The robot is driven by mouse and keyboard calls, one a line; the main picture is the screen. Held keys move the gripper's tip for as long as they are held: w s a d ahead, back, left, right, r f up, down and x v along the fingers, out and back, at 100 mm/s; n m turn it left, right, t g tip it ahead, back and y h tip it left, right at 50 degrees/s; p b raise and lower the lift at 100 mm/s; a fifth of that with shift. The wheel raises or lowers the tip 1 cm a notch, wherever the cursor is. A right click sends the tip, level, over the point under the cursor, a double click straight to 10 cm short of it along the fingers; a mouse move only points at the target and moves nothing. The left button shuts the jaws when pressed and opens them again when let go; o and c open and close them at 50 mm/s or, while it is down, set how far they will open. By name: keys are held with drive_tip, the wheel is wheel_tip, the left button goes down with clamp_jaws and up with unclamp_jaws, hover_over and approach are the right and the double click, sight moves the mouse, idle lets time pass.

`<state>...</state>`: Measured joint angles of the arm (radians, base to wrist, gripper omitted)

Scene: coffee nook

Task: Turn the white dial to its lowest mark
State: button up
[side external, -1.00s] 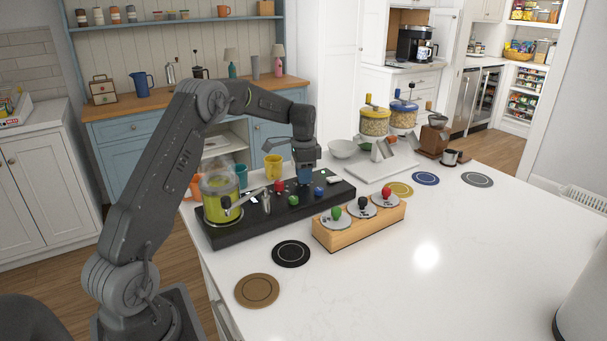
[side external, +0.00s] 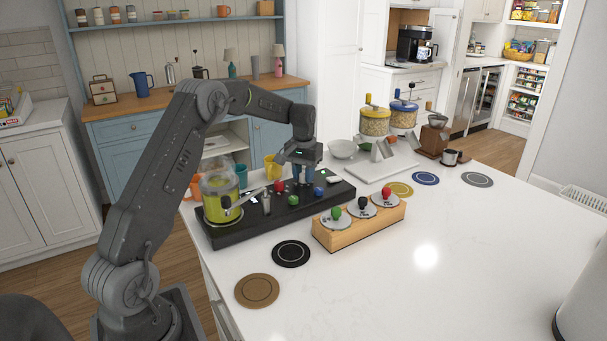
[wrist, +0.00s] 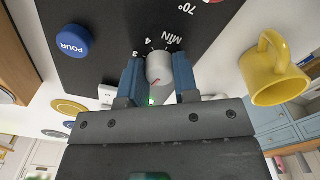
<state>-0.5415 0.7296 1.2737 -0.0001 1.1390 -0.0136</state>
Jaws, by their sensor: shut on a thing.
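The white dial (wrist: 158,66) stands on the black control panel (wrist: 100,62) and shows between my fingers in the wrist view. A small red line is on the dial's side toward my gripper. Printed marks around its far side include 3, 4 and MIN. My gripper (wrist: 160,78) has its blue fingers closed on the dial, one on each side.
A blue POUR button (wrist: 72,41) is beside the dial. A yellow mug (wrist: 273,72) stands close to the panel. A glass jug with yellow-green contents (side external: 220,196) is on the panel's left end. A wooden block with several coloured knobs (side external: 352,229) stands in front.

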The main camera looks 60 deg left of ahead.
drive_tip(key=shift+n, duration=1.2)
drive_tip(key=o, duration=0.9)
wheel_tip(320, 180, up, 14)
drive_tip(key=shift+f, duration=0.1)
